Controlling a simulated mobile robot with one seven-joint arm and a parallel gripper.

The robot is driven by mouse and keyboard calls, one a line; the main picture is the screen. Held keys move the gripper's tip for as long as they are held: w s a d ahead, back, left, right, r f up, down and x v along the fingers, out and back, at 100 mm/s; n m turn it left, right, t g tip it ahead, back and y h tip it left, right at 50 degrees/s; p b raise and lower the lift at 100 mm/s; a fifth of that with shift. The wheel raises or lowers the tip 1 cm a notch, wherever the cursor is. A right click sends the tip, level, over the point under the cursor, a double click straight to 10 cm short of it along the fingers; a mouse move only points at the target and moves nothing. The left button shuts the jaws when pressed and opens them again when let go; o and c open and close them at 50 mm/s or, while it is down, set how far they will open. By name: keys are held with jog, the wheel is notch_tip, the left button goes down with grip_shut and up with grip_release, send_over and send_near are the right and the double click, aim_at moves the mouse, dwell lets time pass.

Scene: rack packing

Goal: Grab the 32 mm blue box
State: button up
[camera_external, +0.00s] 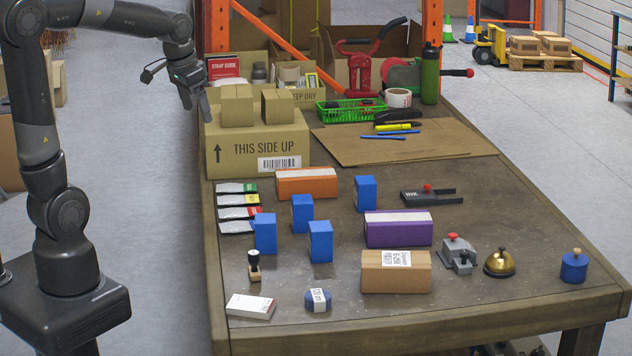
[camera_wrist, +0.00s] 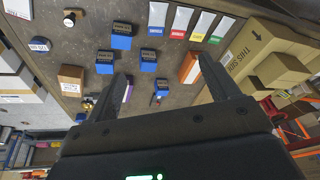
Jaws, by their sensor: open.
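Several similar blue boxes stand on the table. In the external view they are a back-right blue box (camera_external: 366,194), a middle blue box (camera_external: 302,213), a left blue box (camera_external: 265,234) and a front blue box (camera_external: 320,241). The wrist view shows blue boxes too (camera_wrist: 121,42) (camera_wrist: 148,66) (camera_wrist: 104,68) (camera_wrist: 162,90), with dark, labelled tops. I cannot read a size, so I cannot tell which is 32 mm. My gripper (camera_external: 197,103) is open and empty, up at the table's left edge beside the cardboard boxes, away from the blue boxes. Its spread fingers show in the wrist view (camera_wrist: 163,70).
A large cardboard box (camera_external: 235,155) carries two small cartons at the back left. An orange box (camera_external: 307,186), a purple box (camera_external: 398,232) and a brown carton (camera_external: 396,278) stand near the blue boxes. A stamp (camera_external: 254,266) and a bell (camera_external: 499,263) stand nearer the front.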

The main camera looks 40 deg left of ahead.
jog(key=w+d+f+m+g, duration=0.1)
jog(key=w+d+f, duration=0.2)
jog(key=w, duration=0.3)
jog(key=w+d+f+m+g, duration=0.1)
jog(key=w+d+f+m, duration=0.15)
jog(key=w, duration=0.35)
jog(key=m+g, duration=0.1)
jog(key=m, duration=0.1)
send_over(301, 199)
jog(key=f, duration=1.3)
jog(key=shift+s+f, duration=0.25)
jog(key=shift+f, duration=0.05)
jog(key=shift+w+f, duration=0.1)
jog(key=shift+f, duration=0.2)
notch_tip(301, 199, down, 6)
jog(key=shift+d+r, duration=0.1)
jog(key=f, duration=0.5)
jog(key=shift+w, duration=0.3)
jog(key=shift+c, duration=0.2)
jog(key=c, duration=1)
jog(key=shift+c, duration=0.5)
